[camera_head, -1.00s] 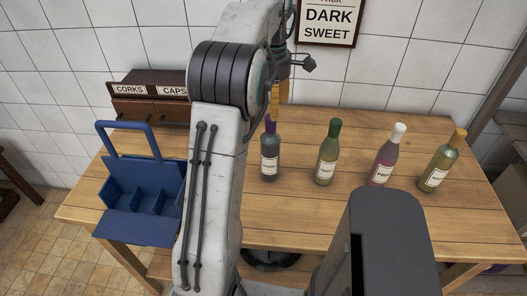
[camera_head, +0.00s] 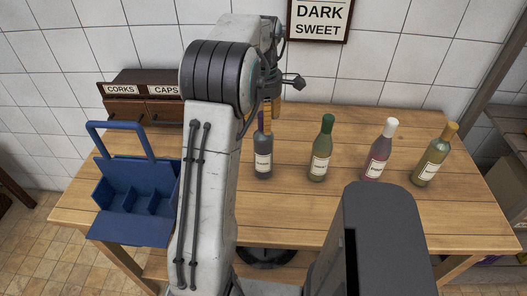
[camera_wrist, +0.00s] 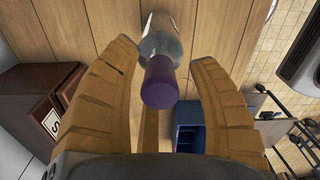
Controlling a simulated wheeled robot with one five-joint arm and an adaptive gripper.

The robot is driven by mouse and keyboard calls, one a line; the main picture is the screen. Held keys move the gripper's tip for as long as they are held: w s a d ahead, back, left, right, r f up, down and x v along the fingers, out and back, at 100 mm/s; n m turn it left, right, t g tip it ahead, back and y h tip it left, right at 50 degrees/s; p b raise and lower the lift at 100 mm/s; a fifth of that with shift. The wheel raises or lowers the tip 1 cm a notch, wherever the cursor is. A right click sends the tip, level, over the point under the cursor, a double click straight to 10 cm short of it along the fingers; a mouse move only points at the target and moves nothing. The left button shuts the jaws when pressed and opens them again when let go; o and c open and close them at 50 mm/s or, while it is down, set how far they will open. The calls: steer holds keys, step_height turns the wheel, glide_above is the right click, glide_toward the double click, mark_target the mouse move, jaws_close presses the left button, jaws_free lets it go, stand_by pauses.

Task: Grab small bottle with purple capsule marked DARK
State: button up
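The small dark bottle with a purple capsule (camera_head: 263,158) stands upright on the wooden table, leftmost of the row; its label is too small to read. In the wrist view its purple capsule (camera_wrist: 160,82) points at the camera, between the two fingers. My gripper (camera_wrist: 165,65) is open, with a finger on each side of the bottle and gaps visible between. In the head view my gripper (camera_head: 268,118) is at the bottle's top, partly hidden behind my arm.
To the right stand bottles with green (camera_head: 321,150), white (camera_head: 380,150) and yellow (camera_head: 434,156) capsules. A blue carrier (camera_head: 135,228) with empty compartments sits at the table's left. A drawer box (camera_head: 140,112) marked CORKS and CAPS stands behind. A DARK SWEET sign (camera_head: 319,18) hangs on the wall.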

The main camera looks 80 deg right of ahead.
jaws_close()
stand_by(0.3)
steer(key=shift+r+p, duration=0.75)
steer(key=shift+r, duration=4.3)
